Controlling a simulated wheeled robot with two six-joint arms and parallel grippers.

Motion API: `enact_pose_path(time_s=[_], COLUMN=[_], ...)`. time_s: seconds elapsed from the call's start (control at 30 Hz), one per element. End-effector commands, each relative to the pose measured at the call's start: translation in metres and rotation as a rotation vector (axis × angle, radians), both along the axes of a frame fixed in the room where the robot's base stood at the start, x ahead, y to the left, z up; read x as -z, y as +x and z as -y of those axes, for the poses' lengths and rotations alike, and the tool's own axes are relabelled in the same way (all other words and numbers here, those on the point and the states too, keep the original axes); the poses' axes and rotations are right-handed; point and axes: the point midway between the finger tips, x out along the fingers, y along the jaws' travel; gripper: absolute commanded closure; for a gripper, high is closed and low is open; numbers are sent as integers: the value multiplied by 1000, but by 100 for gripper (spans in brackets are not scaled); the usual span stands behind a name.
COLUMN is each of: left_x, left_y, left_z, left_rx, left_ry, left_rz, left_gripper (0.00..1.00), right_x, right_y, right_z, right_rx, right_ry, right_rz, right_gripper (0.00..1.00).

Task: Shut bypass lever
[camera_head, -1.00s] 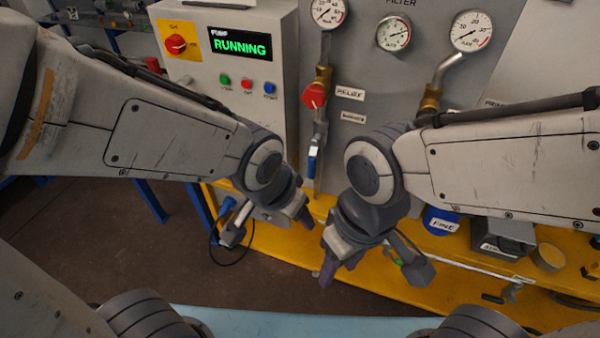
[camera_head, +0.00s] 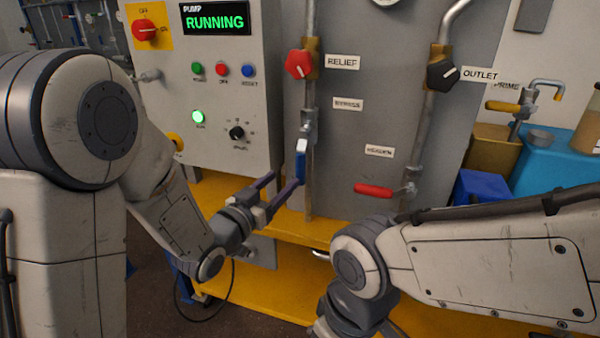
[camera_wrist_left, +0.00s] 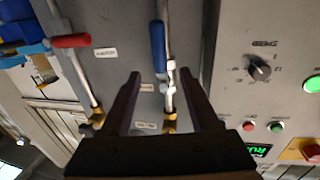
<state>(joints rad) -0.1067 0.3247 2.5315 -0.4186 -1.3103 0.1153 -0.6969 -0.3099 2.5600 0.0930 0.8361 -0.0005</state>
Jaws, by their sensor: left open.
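The bypass lever (camera_head: 301,160) has a blue handle and hangs in line along a vertical grey pipe, below and left of the BYPASS label (camera_head: 348,104). In the left wrist view the blue handle (camera_wrist_left: 158,45) shows ahead of the fingertips, roughly between them. My left gripper (camera_head: 285,178) is open and empty, with its fingertips close to the lower end of the handle. Whether a finger touches it I cannot tell. The left gripper's two spread fingers also show in the wrist view (camera_wrist_left: 160,75). My right gripper's fingers are cut off at the bottom of the head view.
A red relief knob (camera_head: 299,64) sits above the lever, and a black outlet knob (camera_head: 442,74) to the right. A red-handled valve (camera_head: 374,190) is lower right. The pump control box (camera_head: 228,130) stands left, above a yellow base (camera_head: 270,290).

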Motion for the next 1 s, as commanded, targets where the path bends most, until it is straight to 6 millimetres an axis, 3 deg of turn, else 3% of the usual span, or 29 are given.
enact_pose_path(time_s=[0.1, 0.5, 0.93, 1.0], left_x=[-3, -1, -1, -1], left_y=[16, 75, 84, 84], left_z=[11, 43, 48, 48], left_rx=[4, 1, 0, 0], left_ry=[0, 0, 1, 1], left_rz=[0, -1, -2, -2], left_gripper=[38, 38, 38, 65], right_x=[-8, -9, -9, -9], right_y=[0, 0, 0, 0], right_z=[0, 0, 0, 0], right_rx=[0, 0, 0, 0], right_ry=[1, 0, 0, 0], right_rz=[1, 0, 0, 0], right_gripper=[50, 50, 50, 50])
